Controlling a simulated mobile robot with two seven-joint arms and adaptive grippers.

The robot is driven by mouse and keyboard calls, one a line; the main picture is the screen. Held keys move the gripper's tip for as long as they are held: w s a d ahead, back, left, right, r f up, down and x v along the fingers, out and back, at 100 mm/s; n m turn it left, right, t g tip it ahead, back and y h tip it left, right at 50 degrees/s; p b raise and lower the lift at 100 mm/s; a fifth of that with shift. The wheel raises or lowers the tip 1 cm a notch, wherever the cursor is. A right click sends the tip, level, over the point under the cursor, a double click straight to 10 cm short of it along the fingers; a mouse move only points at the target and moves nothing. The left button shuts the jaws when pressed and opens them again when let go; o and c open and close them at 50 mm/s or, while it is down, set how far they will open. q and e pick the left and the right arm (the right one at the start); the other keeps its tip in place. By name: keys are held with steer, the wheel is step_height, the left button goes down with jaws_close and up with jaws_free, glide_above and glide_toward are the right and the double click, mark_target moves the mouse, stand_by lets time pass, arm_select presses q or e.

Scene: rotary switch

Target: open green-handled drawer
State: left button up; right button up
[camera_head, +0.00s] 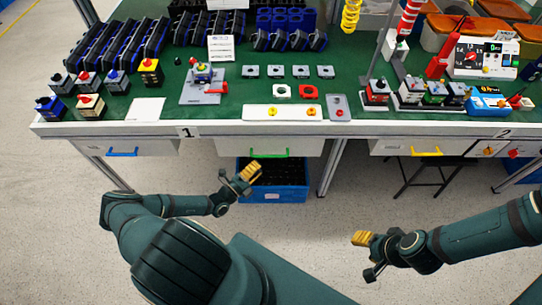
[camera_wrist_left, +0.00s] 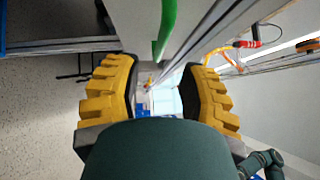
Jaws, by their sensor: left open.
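The green handle (camera_head: 268,154) is on the front of the middle white drawer (camera_head: 230,147) under the bench, and the drawer looks shut. My left gripper (camera_head: 238,174) is open and empty, just below and to the left of the handle in the head view. In the left wrist view its two yellow fingers (camera_wrist_left: 160,88) are spread apart, and the green handle (camera_wrist_left: 166,24) shows beyond them at the top, apart from them. My right gripper (camera_head: 368,256) is low on the right, away from the bench, with its fingers apart and empty.
A blue crate (camera_head: 273,192) stands on the floor under the green-handled drawer, close to my left gripper. Drawers with a blue handle (camera_head: 122,152) and a yellow handle (camera_head: 426,152) sit to either side. The bench top (camera_head: 190,72) holds switches and boxes. A stool (camera_head: 424,172) stands at right.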

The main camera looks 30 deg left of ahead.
mark_target(270, 156)
arm_select(q)
steer(key=x, duration=0.7)
steer(key=shift+w, duration=0.15)
steer(key=shift+o, duration=0.2)
jaws_close()
